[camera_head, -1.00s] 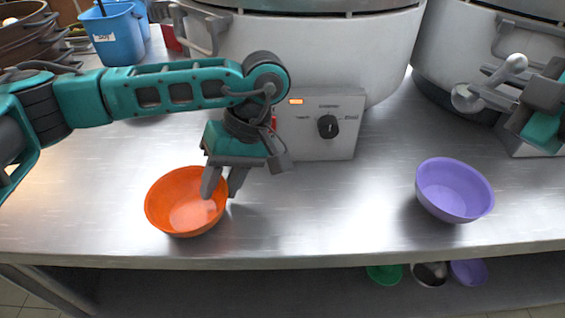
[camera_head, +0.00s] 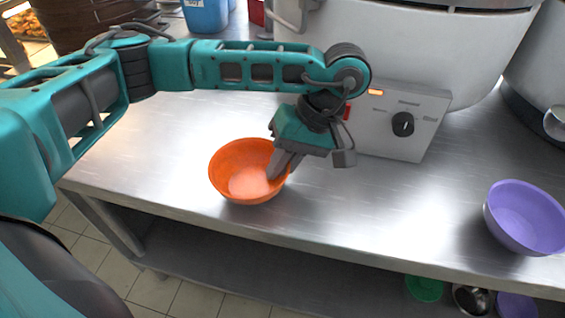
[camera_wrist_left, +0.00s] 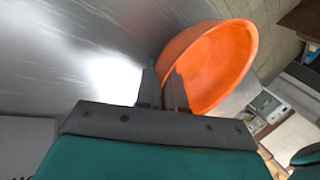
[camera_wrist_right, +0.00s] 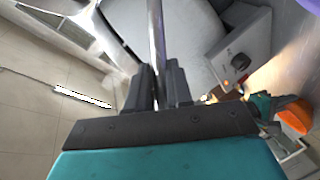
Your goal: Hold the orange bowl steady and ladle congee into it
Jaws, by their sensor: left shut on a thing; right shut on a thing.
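The orange bowl (camera_head: 241,178) stands upright on the steel counter near its front edge. It also shows in the left wrist view (camera_wrist_left: 228,62). My left gripper (camera_head: 281,168) is shut on the bowl's right rim, one finger inside the bowl. The bowl looks empty. My right gripper (camera_wrist_right: 157,88) is outside the head view; in the right wrist view it is shut on a thin metal handle, seemingly the ladle's (camera_wrist_right: 156,40). No congee is visible.
A large white stockpot (camera_head: 450,45) with a control box (camera_head: 385,120) stands behind the bowl, and another pot is at the right edge. A purple bowl (camera_head: 525,218) sits at the right front. A blue bucket (camera_head: 205,14) is at the back left. The counter (camera_head: 370,205) between the bowls is clear.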

